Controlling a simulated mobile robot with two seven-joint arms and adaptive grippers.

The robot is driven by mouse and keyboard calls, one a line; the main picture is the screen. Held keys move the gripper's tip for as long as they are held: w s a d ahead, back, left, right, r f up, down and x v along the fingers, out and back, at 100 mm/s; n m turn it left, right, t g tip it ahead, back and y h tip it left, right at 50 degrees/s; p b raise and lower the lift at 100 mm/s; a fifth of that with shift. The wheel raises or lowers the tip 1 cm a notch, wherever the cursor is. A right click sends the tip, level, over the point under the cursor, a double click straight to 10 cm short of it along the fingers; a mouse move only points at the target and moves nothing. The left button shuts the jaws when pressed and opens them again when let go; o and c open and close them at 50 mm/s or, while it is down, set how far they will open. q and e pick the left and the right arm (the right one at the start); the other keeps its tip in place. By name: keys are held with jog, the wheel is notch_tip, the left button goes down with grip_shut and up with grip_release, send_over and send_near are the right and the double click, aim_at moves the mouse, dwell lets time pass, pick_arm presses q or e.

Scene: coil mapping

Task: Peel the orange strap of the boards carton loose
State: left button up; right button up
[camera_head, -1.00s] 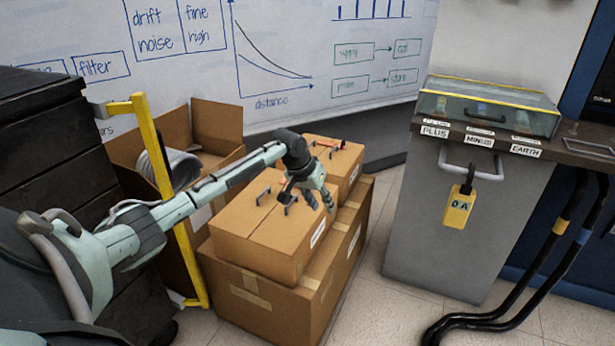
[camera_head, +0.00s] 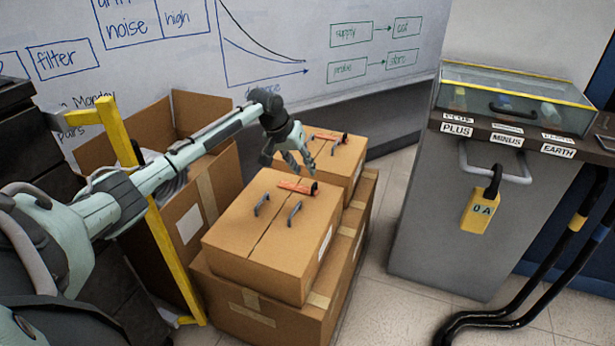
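Two brown cartons sit on a larger carton; I cannot read which is the boards carton. The front carton (camera_head: 235,238) has an orange strap (camera_head: 297,186) lying flat near its back edge, with a dark end piece and two grey handles (camera_head: 262,205) on the lid. The back carton (camera_head: 345,160) also has an orange strap (camera_head: 328,137), partly behind my gripper. My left gripper (camera_head: 289,164) hangs above the front carton's back edge, close to its strap, fingers down and spread, with nothing visible between them. I cannot tell whether it touches. My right gripper is out of view.
The larger carton (camera_head: 240,315) lies underneath. An open carton (camera_head: 150,130) and a yellow frame (camera_head: 160,235) stand left. A grey cabinet (camera_head: 440,230) with a yellow 0 A tag (camera_head: 480,211) stands right. Black cables (camera_head: 520,315) lie on the floor. Floor between cartons and cabinet is clear.

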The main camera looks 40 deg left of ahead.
aim_at(310, 195)
pick_arm(q)
jog(key=x, duration=0.4)
jog(key=shift+d, duration=0.15)
jog(key=shift+x, duration=1.05)
jog(key=shift+w+f+b, duration=0.2)
jog(key=shift+f+b, duration=0.1)
jog(key=shift+f, duration=0.3)
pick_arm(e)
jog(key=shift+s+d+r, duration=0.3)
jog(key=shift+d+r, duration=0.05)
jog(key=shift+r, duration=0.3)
pick_arm(q)
grip_shut()
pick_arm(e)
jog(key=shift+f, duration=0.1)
